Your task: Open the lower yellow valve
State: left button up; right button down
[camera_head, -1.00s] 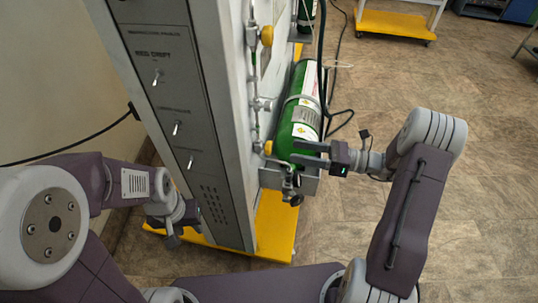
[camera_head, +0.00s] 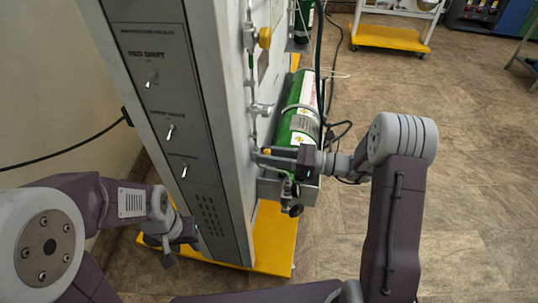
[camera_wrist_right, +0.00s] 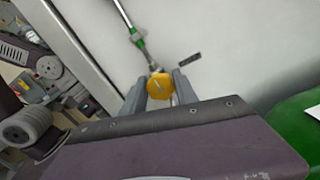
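The lower yellow valve (camera_wrist_right: 160,86) is a round knob on the panel's side face. In the right wrist view it sits between the two fingers of my right gripper (camera_wrist_right: 159,90), one on each side, with no clear grip on it. In the head view only a bit of this valve (camera_head: 267,151) shows by the fingers of my right gripper (camera_head: 268,157). My left gripper (camera_head: 176,251) hangs low at the panel's front left, away from the valve; its fingers are too unclear to read.
The upper yellow valve (camera_head: 265,38) is higher on the same side. A green cylinder (camera_head: 298,125) stands beside the panel, close to my right gripper. The grey panel (camera_head: 165,110) rests on a yellow base (camera_head: 275,235). The floor to the right is open.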

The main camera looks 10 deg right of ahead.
jog(key=shift+n+p, duration=0.3)
jog(key=shift+n, duration=0.8)
jog(key=shift+s+n, duration=0.1)
jog(key=shift+n, duration=0.9)
jog(key=c, duration=0.9)
grip_release()
jog(key=shift+c, duration=0.2)
